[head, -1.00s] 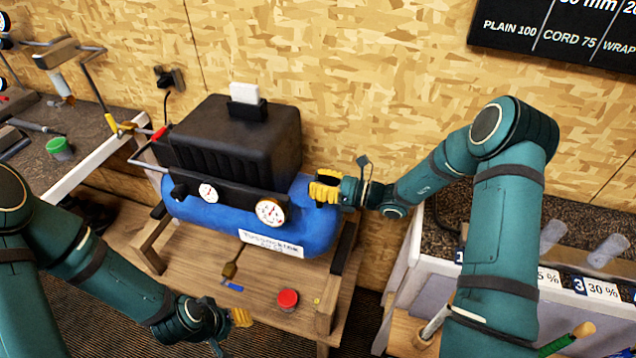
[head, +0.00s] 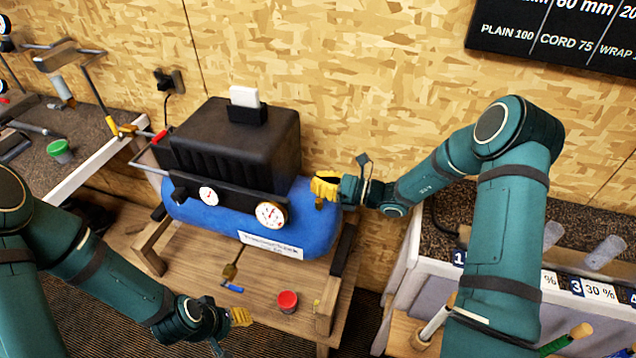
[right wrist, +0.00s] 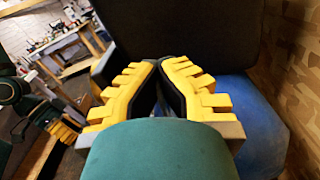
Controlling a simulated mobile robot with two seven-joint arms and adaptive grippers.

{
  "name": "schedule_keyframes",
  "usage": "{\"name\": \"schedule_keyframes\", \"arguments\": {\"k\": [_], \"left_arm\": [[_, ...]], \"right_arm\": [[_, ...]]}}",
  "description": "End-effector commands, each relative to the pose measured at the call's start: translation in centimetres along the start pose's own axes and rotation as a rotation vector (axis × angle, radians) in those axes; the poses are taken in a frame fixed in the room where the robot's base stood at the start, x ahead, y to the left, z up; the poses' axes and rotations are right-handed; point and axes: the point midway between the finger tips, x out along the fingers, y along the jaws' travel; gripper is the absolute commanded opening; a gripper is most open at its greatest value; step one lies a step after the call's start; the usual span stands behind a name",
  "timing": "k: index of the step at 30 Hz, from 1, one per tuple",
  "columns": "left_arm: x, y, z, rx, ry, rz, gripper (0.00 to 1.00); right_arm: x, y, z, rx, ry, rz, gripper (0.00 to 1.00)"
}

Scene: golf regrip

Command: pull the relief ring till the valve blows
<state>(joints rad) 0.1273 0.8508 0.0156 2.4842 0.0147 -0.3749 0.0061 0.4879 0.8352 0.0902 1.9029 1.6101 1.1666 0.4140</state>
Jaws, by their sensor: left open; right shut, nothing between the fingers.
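The air compressor has a blue tank (head: 215,220) and a black housing (head: 235,150), and stands on a wooden stand. My right gripper (head: 318,187) is at the tank's right end, its yellow fingers shut with nothing between them. A small brass-coloured part (head: 319,203), perhaps the relief valve, shows just below the fingers. I cannot make out the ring; the fingers may hide it. In the right wrist view the shut fingers (right wrist: 160,75) point toward the black housing, with the blue tank (right wrist: 262,125) to the right. My left gripper (head: 245,317) is open and empty, low in front of the stand.
Two white gauges, one small (head: 209,196) and one larger (head: 271,215), face forward. A brass fitting with a blue handle (head: 232,288) and a red button (head: 287,301) are below the tank. A counter (head: 440,215) stands at right. The OSB wall is close behind.

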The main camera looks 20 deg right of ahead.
Motion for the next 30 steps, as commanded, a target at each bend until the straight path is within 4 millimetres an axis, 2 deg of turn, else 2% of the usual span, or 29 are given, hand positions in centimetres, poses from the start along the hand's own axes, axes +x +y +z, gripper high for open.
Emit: {"name": "schedule_keyframes", "arguments": {"k": [5,6,9,20,25,30], "left_arm": [[0.1,0.0,0.0,0.0,0.0,0.0,0.47],[0.1,0.0,0.0,0.0,0.0,0.0,0.47],[0.1,0.0,0.0,0.0,-0.001,0.0,0.47],[0.1,0.0,0.0,0.0,-0.001,0.0,0.47],[0.1,0.0,0.0,0.0,-0.001,0.0,0.47],[0.1,0.0,0.0,0.0,-0.001,0.0,0.47]], "right_arm": [[0.2,0.2,0.0,0.0,-0.003,0.006,0.0],[0.2,0.2,0.0,0.0,-0.003,0.006,0.04],[0.2,0.1,0.0,0.0,-0.003,0.005,0.34],[-0.2,0.0,-0.1,0.0,-0.001,0.002,0.34],[-2.4,-0.1,-0.1,0.0,0.0,-0.002,0.34],[-5.9,-0.1,-0.1,0.0,-0.001,-0.002,0.34]]}}
